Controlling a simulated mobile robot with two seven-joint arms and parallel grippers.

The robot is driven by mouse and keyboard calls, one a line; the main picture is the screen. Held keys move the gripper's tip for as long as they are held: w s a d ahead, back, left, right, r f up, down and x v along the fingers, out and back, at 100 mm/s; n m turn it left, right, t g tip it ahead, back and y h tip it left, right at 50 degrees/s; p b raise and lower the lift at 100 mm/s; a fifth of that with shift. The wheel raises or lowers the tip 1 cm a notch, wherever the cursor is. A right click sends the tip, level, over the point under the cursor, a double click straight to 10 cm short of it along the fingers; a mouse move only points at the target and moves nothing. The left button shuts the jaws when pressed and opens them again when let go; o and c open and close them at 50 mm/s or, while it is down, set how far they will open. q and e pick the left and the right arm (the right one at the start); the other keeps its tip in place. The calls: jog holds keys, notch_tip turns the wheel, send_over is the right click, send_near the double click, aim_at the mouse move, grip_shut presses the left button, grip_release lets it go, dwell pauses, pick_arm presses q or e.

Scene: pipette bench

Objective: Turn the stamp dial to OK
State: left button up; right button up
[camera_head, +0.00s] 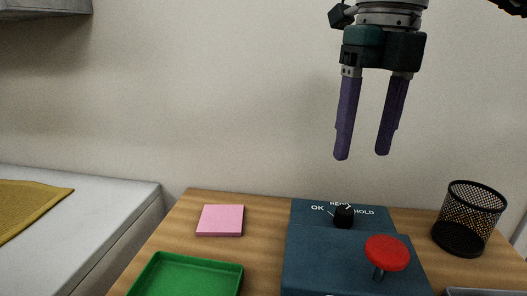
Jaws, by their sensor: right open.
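The stamp dial is a small black knob (344,217) on the back part of a dark blue stamp box (310,252) on the wooden table. White labels around it read OK at its left, a partly hidden word behind it, and HOLD at its right. A small white mark at the knob's top appears to lean up and right, toward the middle label. My right gripper (362,157) hangs above the dial, pointing down, with its two purple fingers apart and empty. It touches nothing. My left gripper is not in view.
A red round-topped handle (387,253) stands on the box in front of the dial. A pink pad (220,220) and a green tray (160,274) are at left, a black mesh cup (468,218) at right. A grey tray edge (485,292) shows at the lower right.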

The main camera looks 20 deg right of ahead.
aim_at(345, 210)
jog(key=shift+m, duration=0.4)
jog(key=f, duration=0.7)
jog(key=f+b, duration=0.1)
jog(key=f, duration=0.2)
jog(key=shift+w+a+f, duration=0.15)
jog(key=shift+w+a, duration=0.05)
jog(key=shift+a, duration=0.05)
grip_shut()
